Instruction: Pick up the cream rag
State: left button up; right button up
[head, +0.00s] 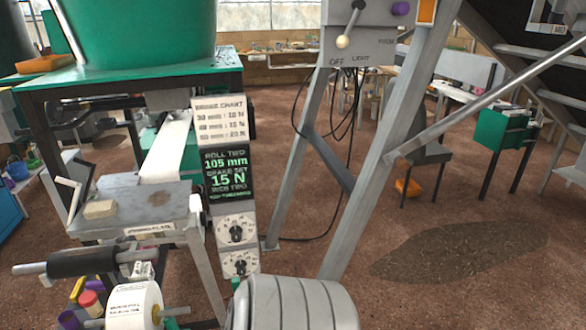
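A small cream folded piece that looks like the cream rag (100,209) lies flat on the left part of a grey metal table top (165,208), near its front edge. It is clear of other things and nothing covers it. A bent pale metal bracket stands just behind it to the left. Neither of my grippers is in view.
A control panel with a green-lettered screen (229,173) and dials stands right of the table top. A dark roller (82,262) and a white paper roll (134,304) sit below its front. Grey slanted posts (375,190) stand to the right. Brown floor lies open at right.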

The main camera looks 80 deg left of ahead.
aim_at(107, 208)
jog(key=u, duration=1.85)
